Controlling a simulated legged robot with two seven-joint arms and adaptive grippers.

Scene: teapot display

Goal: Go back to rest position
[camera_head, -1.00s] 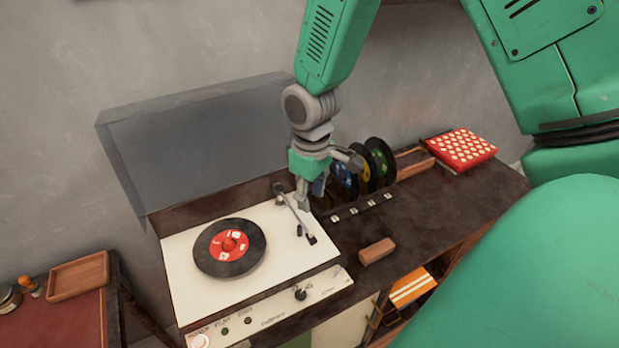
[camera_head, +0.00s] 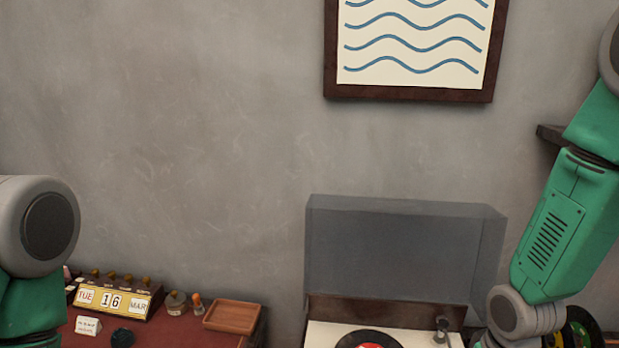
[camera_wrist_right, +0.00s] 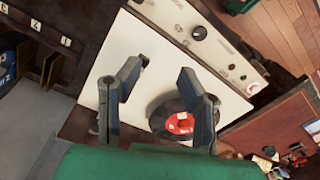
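My right gripper (camera_wrist_right: 162,74) shows in the right wrist view with its two dark fingers spread apart and nothing between the tips. It is above the white record player (camera_wrist_right: 150,48), with the black record with a red label (camera_wrist_right: 180,123) partly behind one finger. In the head view my right arm comes down at the right, and its gripper is below the picture's edge. The record player (camera_head: 325,335) shows at the bottom of the head view, its lid (camera_head: 400,250) raised. Only part of my left arm shows at the left edge; its gripper is out of view.
A desk calendar (camera_head: 112,300), a wooden tray (camera_head: 233,317) and small jars stand on the red-topped desk at lower left. Upright records (camera_head: 583,330) are beside my right arm. A framed wave picture (camera_head: 415,45) hangs above. The wall between is clear.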

